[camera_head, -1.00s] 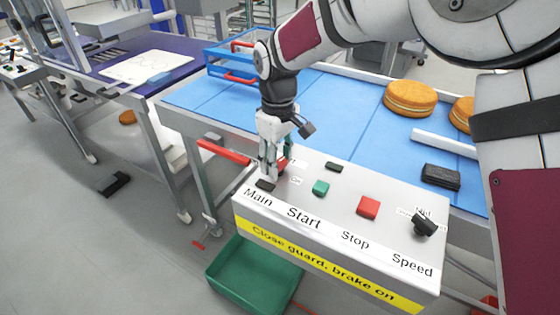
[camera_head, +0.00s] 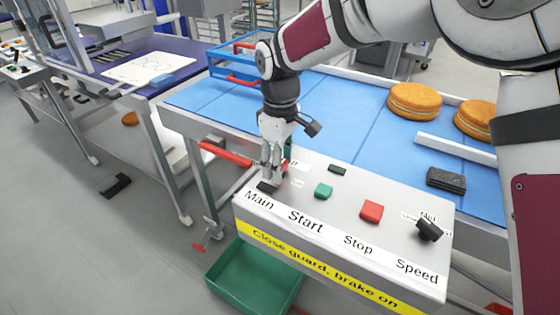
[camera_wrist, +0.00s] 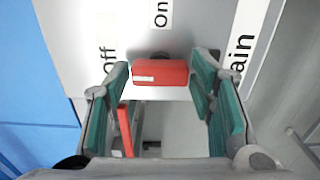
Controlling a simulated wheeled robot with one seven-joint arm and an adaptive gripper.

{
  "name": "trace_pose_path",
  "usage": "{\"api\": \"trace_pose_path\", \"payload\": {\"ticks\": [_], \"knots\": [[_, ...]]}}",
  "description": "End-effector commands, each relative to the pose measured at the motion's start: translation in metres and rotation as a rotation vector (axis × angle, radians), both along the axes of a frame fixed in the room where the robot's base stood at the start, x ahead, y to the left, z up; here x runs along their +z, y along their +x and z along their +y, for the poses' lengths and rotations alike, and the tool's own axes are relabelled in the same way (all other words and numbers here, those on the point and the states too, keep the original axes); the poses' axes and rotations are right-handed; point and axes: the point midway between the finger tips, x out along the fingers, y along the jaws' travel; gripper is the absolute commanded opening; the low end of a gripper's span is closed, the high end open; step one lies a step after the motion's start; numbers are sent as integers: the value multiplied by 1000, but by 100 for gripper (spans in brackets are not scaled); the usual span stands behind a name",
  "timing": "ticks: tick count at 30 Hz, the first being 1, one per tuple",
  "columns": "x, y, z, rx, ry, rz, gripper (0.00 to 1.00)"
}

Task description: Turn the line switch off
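The line switch is a red handle (camera_wrist: 160,72) on the grey control box, above the word Main. In the wrist view it lies across the picture, with its white mark at the left end, on the side of the Off label (camera_wrist: 107,62). The On label (camera_wrist: 160,14) is above it. My gripper (camera_wrist: 160,85) is open, with one green-padded finger at each end of the handle; contact is not clear. In the head view my gripper (camera_head: 270,182) points down at the box's left end and hides the handle.
The box also carries a green Start button (camera_head: 323,190), a red Stop button (camera_head: 371,211) and a black Speed knob (camera_head: 429,230). Behind it is a blue conveyor (camera_head: 335,115) with orange rounds (camera_head: 415,101). A green crate (camera_head: 255,280) stands below.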

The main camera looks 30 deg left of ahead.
Motion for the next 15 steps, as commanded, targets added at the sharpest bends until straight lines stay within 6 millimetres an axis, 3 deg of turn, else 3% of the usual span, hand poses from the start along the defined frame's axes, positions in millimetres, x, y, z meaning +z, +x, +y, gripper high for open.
{"api": "trace_pose_path", "payload": {"ticks": [11, 15], "knots": [[2, 0, 0, -2, 1, 0, 63], [15, 1, 1, -3, 5, -2, 63]]}}
